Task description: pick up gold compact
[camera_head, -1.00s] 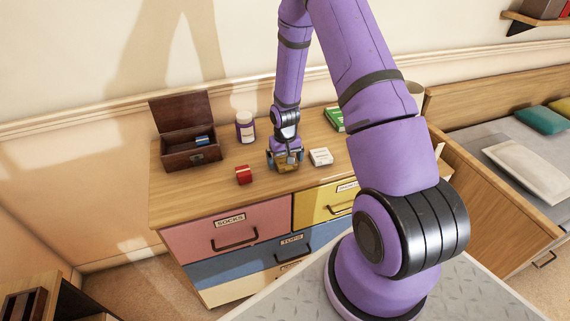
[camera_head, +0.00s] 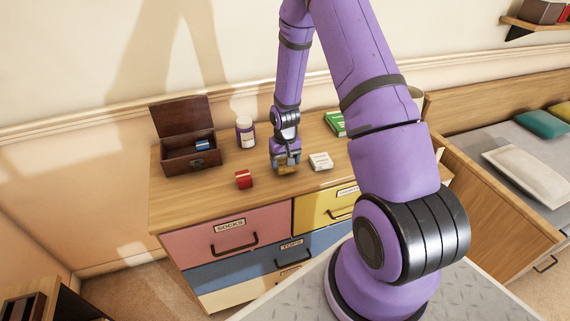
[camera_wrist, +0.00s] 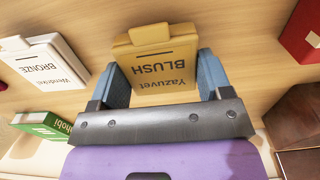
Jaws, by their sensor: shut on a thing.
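The gold compact (camera_wrist: 155,62) is a flat gold case labelled "Yazuvet BLUSH" in the wrist view. My gripper (camera_wrist: 164,78) has its blue fingers on either side of the compact and is shut on it. In the head view my gripper (camera_head: 285,164) points down over the front middle of the dresser top. The compact (camera_head: 286,170) shows there as a small gold patch between the fingers, mostly hidden by them. I cannot tell whether it touches the wood or is slightly above it.
A white "BRONZE" box (camera_head: 320,161) lies close to the right of my gripper. A red box (camera_head: 244,179) stands to the left near the front edge.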

